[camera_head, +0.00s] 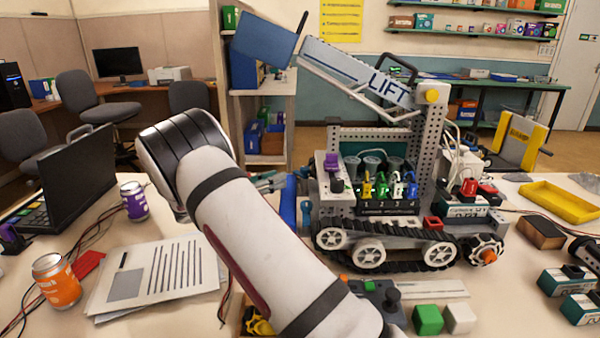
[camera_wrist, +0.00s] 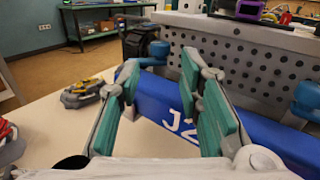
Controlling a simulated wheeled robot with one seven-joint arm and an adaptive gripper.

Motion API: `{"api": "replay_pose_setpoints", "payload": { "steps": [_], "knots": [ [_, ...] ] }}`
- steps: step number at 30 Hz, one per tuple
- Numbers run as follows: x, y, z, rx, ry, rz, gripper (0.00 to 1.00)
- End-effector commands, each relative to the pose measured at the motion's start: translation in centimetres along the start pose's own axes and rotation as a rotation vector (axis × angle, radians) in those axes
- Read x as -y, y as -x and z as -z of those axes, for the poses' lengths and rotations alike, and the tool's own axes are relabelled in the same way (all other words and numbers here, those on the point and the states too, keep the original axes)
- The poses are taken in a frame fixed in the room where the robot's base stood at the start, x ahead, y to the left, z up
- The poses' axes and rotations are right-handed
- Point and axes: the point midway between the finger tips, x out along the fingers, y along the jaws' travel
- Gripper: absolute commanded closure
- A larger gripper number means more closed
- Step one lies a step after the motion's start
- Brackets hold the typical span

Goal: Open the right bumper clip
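A blue bumper (camera_wrist: 168,106) with white "J2" lettering crosses the front of the tracked robot; part of it shows in the head view (camera_head: 289,203). In the wrist view, one blue clip (camera_wrist: 153,50) stands at the bumper's left end and another (camera_wrist: 306,98) at the far right. The near clip also shows in the head view (camera_head: 306,214). My gripper (camera_wrist: 159,62) is open, its teal fingers apart, with the left clip seen between and beyond the fingertips. Contact cannot be told. In the head view my arm mostly hides my gripper (camera_head: 268,182).
The tracked robot (camera_head: 385,222) has a raised lift arm (camera_head: 355,70). A purple part (camera_wrist: 245,8) sits above its perforated front plate (camera_wrist: 245,60). Papers (camera_head: 155,270), cans and a laptop (camera_head: 75,180) lie left. Green and white blocks (camera_head: 428,319) are near the front.

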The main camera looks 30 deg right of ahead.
Motion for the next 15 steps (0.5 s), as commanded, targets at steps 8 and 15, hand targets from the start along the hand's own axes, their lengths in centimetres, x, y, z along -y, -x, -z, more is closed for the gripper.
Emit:
{"api": "replay_pose_setpoints", "payload": {
  "steps": [8, 15],
  "knots": [
    [0.1, -5.7, 0.1, -0.001, 0.001, 0.004, 0.67],
    [0.1, -8.9, 0.1, -0.002, 0.000, 0.003, 0.67]
  ]
}}
